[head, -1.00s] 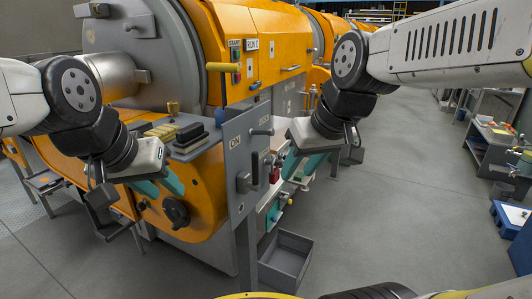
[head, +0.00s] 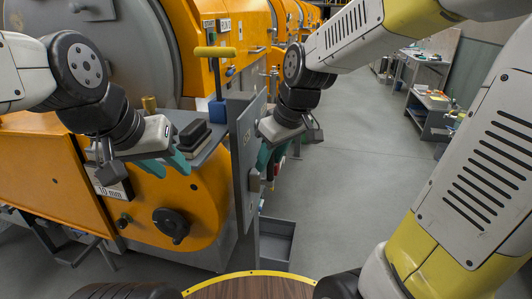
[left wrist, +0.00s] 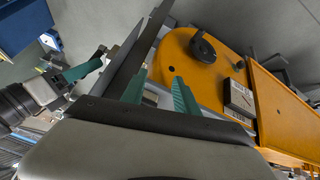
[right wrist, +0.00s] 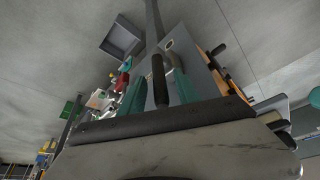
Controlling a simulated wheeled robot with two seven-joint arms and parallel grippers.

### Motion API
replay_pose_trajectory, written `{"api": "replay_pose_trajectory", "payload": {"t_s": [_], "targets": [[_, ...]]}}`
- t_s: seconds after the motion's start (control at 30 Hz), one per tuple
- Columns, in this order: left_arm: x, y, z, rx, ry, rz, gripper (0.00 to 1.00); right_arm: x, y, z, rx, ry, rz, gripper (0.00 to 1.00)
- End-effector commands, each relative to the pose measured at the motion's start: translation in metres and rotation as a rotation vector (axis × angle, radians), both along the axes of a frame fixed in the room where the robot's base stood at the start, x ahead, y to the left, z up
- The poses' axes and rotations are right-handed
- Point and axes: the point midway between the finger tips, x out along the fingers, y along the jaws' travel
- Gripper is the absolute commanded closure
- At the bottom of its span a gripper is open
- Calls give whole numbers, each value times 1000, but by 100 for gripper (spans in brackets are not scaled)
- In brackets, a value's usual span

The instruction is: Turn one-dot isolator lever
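The grey isolator panel (head: 243,120) stands nearly edge-on in the head view. In the right wrist view, its face (right wrist: 196,78) is on the right. A lever with a black handle (right wrist: 159,78) lies between the teal fingers of my right gripper (right wrist: 158,92). The fingers look apart and not closed on it; contact cannot be told. No dot marks are readable, so I cannot tell which lever this is. My right gripper (head: 266,156) is at the panel's right side in the head view. My left gripper (head: 165,166) is open and empty, left of the panel.
The orange machine housing with a black knob (head: 171,224) is below my left gripper. A grey open bin (head: 277,240) sits on the floor behind. Small red and green parts (right wrist: 124,66) are left of the handle.

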Motion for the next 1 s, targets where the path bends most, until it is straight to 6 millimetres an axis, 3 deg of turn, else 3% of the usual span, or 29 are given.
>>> {"api": "replay_pose_trajectory", "payload": {"t_s": [0.33,0.53,1.0], "targets": [[0,0,0,0,0,0,64,2,1,-5,1,-1,0,61],[0,0,0,0,0,0,64,1,1,-5,1,-1,0,100],[0,0,0,0,0,0,64,1,1,-5,-1,-1,0,100]]}}
